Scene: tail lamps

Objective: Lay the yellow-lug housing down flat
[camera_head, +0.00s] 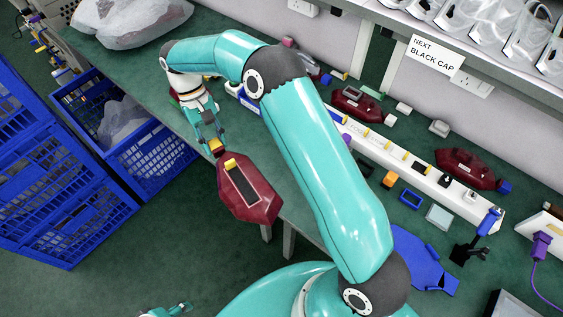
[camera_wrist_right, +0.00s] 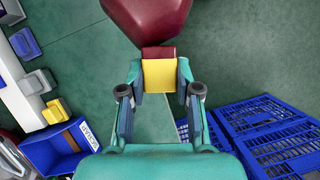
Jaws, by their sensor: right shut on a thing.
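The yellow-lug housing (camera_head: 262,207) is dark red with a dark rectangular panel and yellow lugs at one end. My right gripper (camera_head: 215,142) is shut on that lugged end, and the housing hangs out from it over the bench's front edge. In the right wrist view the yellow lug (camera_wrist_right: 159,76) sits between the two fingers, and the red body (camera_wrist_right: 146,20) extends beyond them, cut off by the frame. My left gripper (camera_head: 180,309) shows only in part at the bottom edge, so its opening is unclear.
The green bench (camera_head: 215,22) holds other dark red housings (camera_head: 358,104) (camera_head: 465,169) along a white strip (camera_head: 425,175). Small blocks and a blue flat piece (camera_head: 425,262) lie nearer. Blue crates (camera_head: 155,165) stand at the left. A plastic bag (camera_head: 130,20) lies on the far left bench.

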